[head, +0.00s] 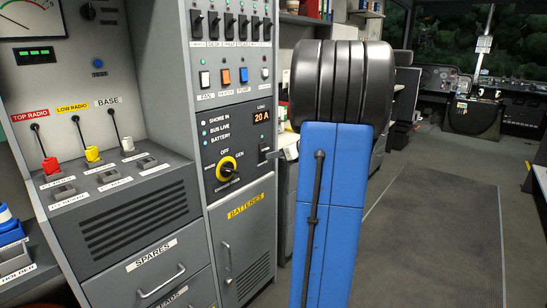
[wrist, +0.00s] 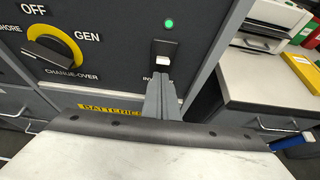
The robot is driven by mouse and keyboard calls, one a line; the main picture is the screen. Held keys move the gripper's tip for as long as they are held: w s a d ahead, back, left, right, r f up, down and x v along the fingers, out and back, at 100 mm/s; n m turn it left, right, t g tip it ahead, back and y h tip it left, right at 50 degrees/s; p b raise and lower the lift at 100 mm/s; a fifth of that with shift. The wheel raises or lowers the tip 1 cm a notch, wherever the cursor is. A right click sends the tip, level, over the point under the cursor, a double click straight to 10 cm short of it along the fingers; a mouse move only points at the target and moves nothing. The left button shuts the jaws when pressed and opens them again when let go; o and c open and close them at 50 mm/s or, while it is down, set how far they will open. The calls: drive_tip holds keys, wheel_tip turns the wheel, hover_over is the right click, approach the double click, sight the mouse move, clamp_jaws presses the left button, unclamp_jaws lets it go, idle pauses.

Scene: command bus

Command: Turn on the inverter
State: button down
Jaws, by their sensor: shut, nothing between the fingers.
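The inverter switch (wrist: 164,53) is a black rocker with a white lower part, on the dark panel in the wrist view. The label below it starts with "IN" and the rest is hidden behind my fingers. A small green light (wrist: 169,23) glows above the switch. My gripper (wrist: 158,76) is shut and empty, with its tips just below the rocker; I cannot tell whether they touch it. In the head view the switch (head: 263,148) shows at the panel's right edge, and my blue arm stands just right of it.
Left of the switch is the yellow-ringed change-over knob (wrist: 58,47), also in the head view (head: 228,169). Above are several coloured rocker switches (head: 225,76) and a "20 A" display (head: 262,117). A white-topped counter (wrist: 265,80) stands to the right. The aisle floor (head: 430,220) is clear.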

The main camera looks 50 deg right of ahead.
drive_tip(key=shift+r, duration=0.75)
